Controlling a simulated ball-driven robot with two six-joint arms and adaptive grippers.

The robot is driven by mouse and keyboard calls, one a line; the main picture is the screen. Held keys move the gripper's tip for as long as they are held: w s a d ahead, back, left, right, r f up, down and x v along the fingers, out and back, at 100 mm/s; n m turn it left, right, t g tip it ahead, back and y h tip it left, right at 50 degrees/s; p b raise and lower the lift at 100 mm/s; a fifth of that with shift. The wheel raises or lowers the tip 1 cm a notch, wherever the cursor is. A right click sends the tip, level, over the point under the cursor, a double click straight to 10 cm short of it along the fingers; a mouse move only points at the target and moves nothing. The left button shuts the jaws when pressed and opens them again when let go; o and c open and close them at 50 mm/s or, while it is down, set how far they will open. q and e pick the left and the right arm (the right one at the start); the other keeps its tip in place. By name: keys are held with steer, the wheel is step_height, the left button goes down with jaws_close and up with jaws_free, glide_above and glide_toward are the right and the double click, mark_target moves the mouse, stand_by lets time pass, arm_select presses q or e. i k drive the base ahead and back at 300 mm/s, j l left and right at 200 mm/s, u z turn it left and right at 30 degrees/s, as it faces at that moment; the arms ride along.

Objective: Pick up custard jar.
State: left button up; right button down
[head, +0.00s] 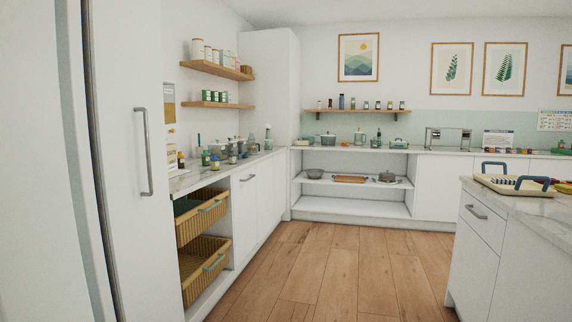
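No jar in the head view can be told for certain as the custard jar, since labels are too small to read. Pale jars (199,50) stand on the upper left wooden shelf, and green jars (211,97) stand on the shelf below. Several small jars and bottles (206,158) stand on the left counter. More small jars (378,105) stand on the back wall shelf. Neither of my grippers is in view.
The wooden floor (310,268) is clear between the left cabinets and the island (480,245) at right. Wicker baskets (203,226) sit under the left counter. A tray with blue handles (516,187) stands on the island. A tall door (131,160) is close at left.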

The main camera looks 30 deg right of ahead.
mark_target(214, 163)
steer(key=z, duration=0.45)
steer(key=i+l+u, duration=0.15)
steer(key=i+l, duration=0.2)
steer(key=i+l+u, duration=0.15)
steer(key=i+l, duration=0.2)
steer(key=i+l+u, duration=0.15)
steer(key=i+l, duration=0.15)
steer(key=l, duration=0.15)
steer(key=i+l+u, duration=0.15)
steer(key=i+l, duration=0.15)
steer(key=l, duration=0.15)
steer(key=i+l+u, duration=0.15)
steer(key=l, duration=0.35)
steer(key=i+j, duration=0.05)
steer(key=i, duration=0.05)
